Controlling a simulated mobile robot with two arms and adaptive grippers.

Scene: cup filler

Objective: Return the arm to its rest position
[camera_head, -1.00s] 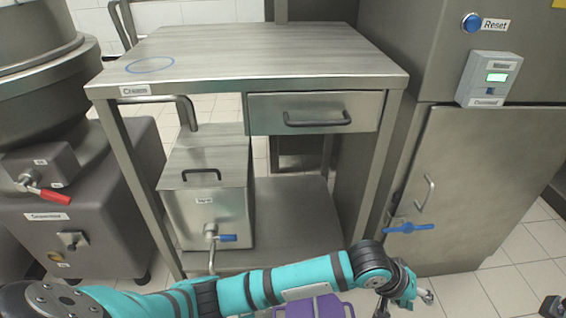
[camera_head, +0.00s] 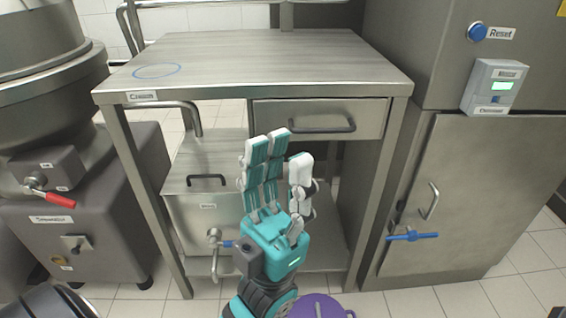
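My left gripper (camera_head: 284,152), teal with grey-white finger parts, stands upright in the lower middle of the head view. Its fingers point up and are spread with a gap between them. It holds nothing. It is in front of the steel table and covers part of the lower shelf and the right side of the steel box. My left forearm runs down out of the bottom edge. My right gripper does not show.
A steel table (camera_head: 250,60) with a drawer (camera_head: 340,118) stands ahead. A lidded steel box (camera_head: 190,215) with a blue-handled tap is under it. A purple rounded thing (camera_head: 320,308) is cut off below.

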